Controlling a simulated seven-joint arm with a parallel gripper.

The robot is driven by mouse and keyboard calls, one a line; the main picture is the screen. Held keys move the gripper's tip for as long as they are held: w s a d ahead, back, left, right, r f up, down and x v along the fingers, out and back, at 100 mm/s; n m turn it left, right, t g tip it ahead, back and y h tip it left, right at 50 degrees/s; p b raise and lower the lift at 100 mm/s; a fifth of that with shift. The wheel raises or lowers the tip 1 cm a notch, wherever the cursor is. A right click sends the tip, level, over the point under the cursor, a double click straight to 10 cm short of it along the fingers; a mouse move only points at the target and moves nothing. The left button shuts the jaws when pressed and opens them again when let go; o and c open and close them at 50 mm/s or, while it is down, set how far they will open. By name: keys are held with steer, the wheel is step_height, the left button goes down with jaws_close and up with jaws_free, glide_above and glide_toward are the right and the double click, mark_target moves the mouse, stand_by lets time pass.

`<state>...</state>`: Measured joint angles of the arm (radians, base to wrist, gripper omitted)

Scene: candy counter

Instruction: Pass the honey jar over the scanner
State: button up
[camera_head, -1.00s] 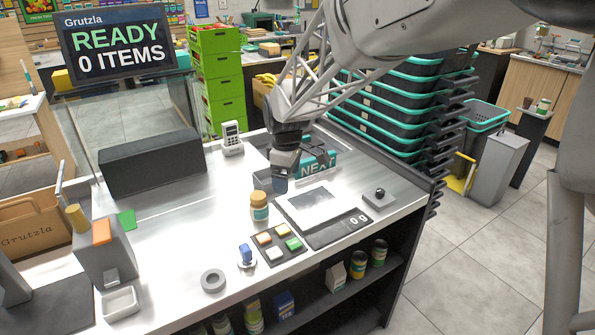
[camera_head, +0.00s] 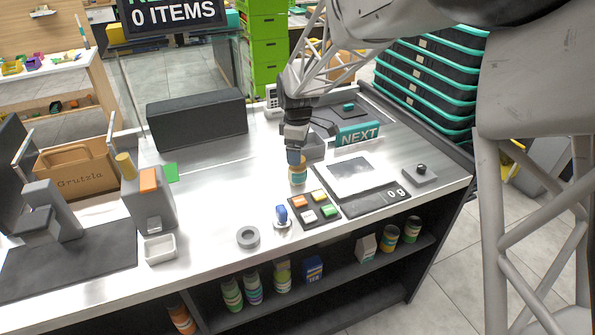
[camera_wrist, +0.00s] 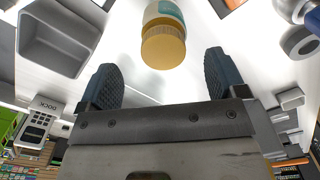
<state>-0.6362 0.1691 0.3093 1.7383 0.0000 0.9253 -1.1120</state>
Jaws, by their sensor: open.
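The honey jar (camera_head: 298,174), with a tan lid and a teal and white label, stands on the counter left of a flat pale glass plate (camera_head: 356,174). The jar's golden lid (camera_wrist: 163,48) is just beyond the fingertips, roughly centred.
A button pad (camera_head: 315,208) is in front of the jar, with a blue-topped item (camera_head: 282,215) and tape roll (camera_head: 248,236) nearby. A grey bin (camera_head: 314,146) and NEXT sign (camera_head: 358,135) stand behind. The counter's left-centre is clear.

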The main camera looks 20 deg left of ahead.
mark_target(297, 168)
steer(key=shift+f, duration=0.9)
steer(key=shift+s+f, duration=0.15)
steer(key=shift+f, duration=2.45)
steer(key=c, duration=1.2)
